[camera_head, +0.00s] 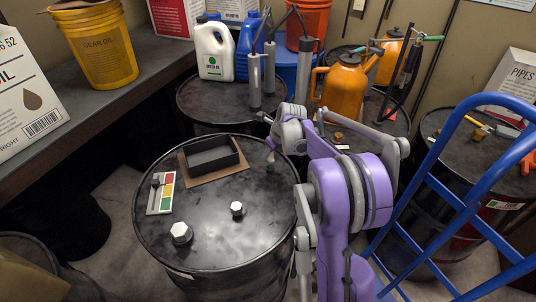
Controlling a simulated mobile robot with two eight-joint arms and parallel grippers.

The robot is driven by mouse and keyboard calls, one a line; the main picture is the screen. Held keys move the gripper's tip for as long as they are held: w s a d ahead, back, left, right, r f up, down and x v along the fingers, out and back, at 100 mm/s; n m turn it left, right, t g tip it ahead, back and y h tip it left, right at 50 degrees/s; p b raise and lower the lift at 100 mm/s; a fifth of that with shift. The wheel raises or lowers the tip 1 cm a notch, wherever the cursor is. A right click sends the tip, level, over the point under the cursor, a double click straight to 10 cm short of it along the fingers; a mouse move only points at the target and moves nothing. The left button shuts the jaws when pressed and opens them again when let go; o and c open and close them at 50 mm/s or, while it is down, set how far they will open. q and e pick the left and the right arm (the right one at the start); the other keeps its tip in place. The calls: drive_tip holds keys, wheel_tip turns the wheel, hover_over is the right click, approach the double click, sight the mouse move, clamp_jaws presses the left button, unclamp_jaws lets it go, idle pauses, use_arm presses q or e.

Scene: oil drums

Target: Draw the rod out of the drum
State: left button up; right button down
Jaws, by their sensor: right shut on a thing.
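The black drum (215,250) stands upright in the middle foreground with a dark, glossy top. My right arm comes in from the lower right and bends over the drum's right edge. My right gripper (270,154) points down at the right back part of the drum top and is shut on a thin thing there. That thing is mostly hidden by the fingers, and I cannot clearly make out the rod or how deep it sits. A small dark greenish spot shows on the drum top just below the fingertips. My left gripper is not in view.
On the drum top are a black tray (198,167) on cardboard, a colour-marked card (153,204) and two pale hex caps (181,233) (237,209). Behind stand drums with jugs, pumps and an orange can (345,92). A blue hand truck (440,150) stands at the right.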

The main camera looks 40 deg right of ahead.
use_arm(q)
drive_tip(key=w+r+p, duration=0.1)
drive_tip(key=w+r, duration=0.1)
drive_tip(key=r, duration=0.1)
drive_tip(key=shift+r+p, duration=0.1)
drive_tip(key=shift+p, duration=0.3)
use_arm(e)
wheel_tip(320, 180, up, 8)
drive_tip(key=shift+r, duration=0.15)
drive_tip(key=shift+w, duration=0.1)
wheel_tip(320, 180, up, 12)
drive_tip(key=shift+f, duration=0.25)
idle(0.3)
wheel_tip(320, 180, up, 10)
drive_tip(key=shift+f, duration=0.2)
idle(0.6)
drive_tip(key=shift+r, duration=0.1)
